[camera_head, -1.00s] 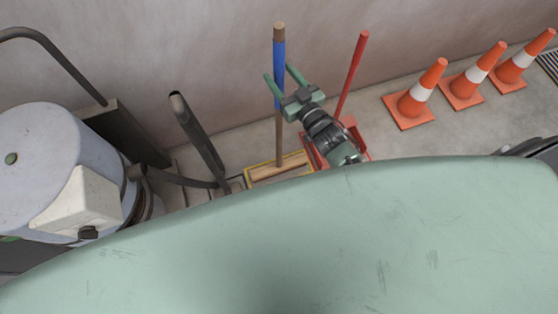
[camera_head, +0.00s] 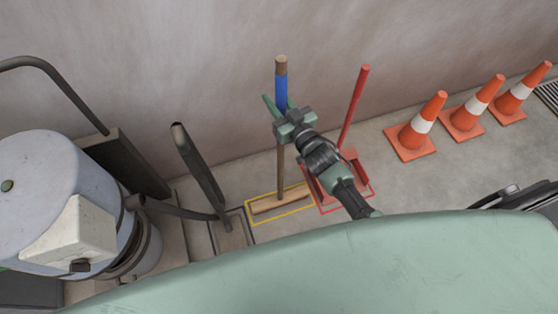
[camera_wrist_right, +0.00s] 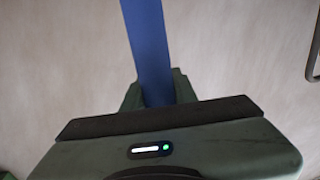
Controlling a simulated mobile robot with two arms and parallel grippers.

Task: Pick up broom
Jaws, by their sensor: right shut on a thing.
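The broom (camera_head: 281,160) stands upright against the wall, with a wooden stick, a blue grip section and a wide wooden head (camera_head: 280,198) inside a yellow floor outline. My right gripper (camera_head: 276,105) is shut on the blue part of the broom handle. In the right wrist view the blue handle (camera_wrist_right: 149,45) runs down between the fingers (camera_wrist_right: 158,95); the fingertips are partly hidden by the gripper body. My left gripper is not in view.
A red-handled dustpan (camera_head: 353,110) stands just right of the broom in a red outline. Orange cones (camera_head: 416,128) line the wall at right. A grey vacuum drum (camera_head: 60,200) with hose and a dark wand (camera_head: 200,170) stand at left.

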